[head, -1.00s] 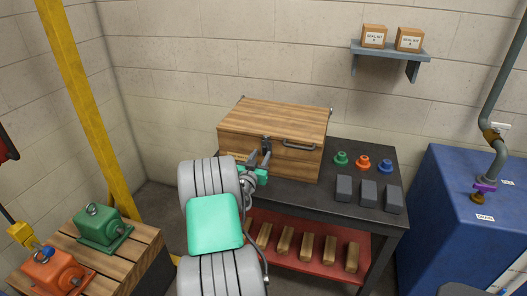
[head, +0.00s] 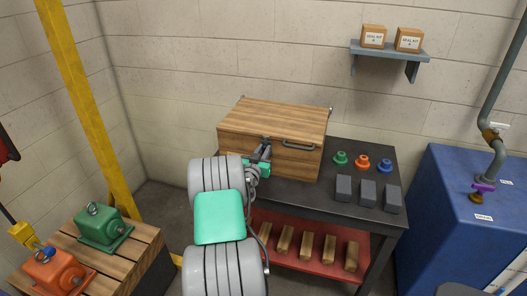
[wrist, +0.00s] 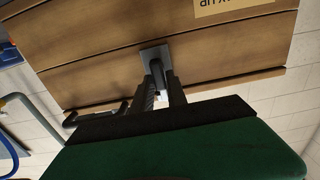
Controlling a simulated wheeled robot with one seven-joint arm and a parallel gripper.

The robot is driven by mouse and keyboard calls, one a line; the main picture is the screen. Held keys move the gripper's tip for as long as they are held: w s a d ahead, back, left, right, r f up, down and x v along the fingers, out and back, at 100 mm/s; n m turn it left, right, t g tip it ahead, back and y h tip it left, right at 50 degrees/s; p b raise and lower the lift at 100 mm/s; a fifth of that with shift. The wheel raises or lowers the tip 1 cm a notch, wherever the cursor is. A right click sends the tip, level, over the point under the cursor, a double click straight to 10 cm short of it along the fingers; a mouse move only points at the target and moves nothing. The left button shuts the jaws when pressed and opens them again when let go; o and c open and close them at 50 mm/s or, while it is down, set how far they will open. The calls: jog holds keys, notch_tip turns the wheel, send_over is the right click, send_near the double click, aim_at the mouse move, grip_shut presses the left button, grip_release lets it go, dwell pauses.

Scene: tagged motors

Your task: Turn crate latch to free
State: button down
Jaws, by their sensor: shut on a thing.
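The wooden crate (head: 268,128) stands shut on the dark workbench, with its latch (head: 266,141) on the front face. In the wrist view the latch is a metal plate with a dark lever (wrist: 155,57) below it, on the crate's plank front (wrist: 95,50). My gripper (head: 261,154) is at the latch. In the wrist view my gripper (wrist: 163,86) has its two fingers close around the latch lever, shut on it. The fingers hide part of the lever, so its exact angle is hard to tell.
A bar handle (head: 298,146) sits right of the latch. Green, orange and blue knobbed parts (head: 362,162) and grey blocks (head: 368,191) stand on the workbench (head: 300,192) to the right. A green motor (head: 103,226) and an orange motor (head: 55,270) sit on a pallet at left.

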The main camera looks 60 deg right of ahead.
jog(key=shift+n, duration=0.3)
jog(key=n+b, duration=0.1)
jog(key=n, duration=0.1)
jog(key=n+b, duration=0.1)
jog(key=shift+w+f+n+b, duration=0.2)
jog(key=shift+w+n+b, duration=0.05)
jog(key=shift+n+b, duration=0.1)
jog(key=n, duration=0.9)
jog(key=n+b, duration=0.1)
jog(key=n, duration=0.3)
jog(key=shift+w+a+f+n, duration=0.1)
jog(key=shift+w+f+n, duration=0.15)
jog(key=shift+w+f, duration=0.1)
dwell(0.4)
jog(key=c, duration=1.4)
grip_release()
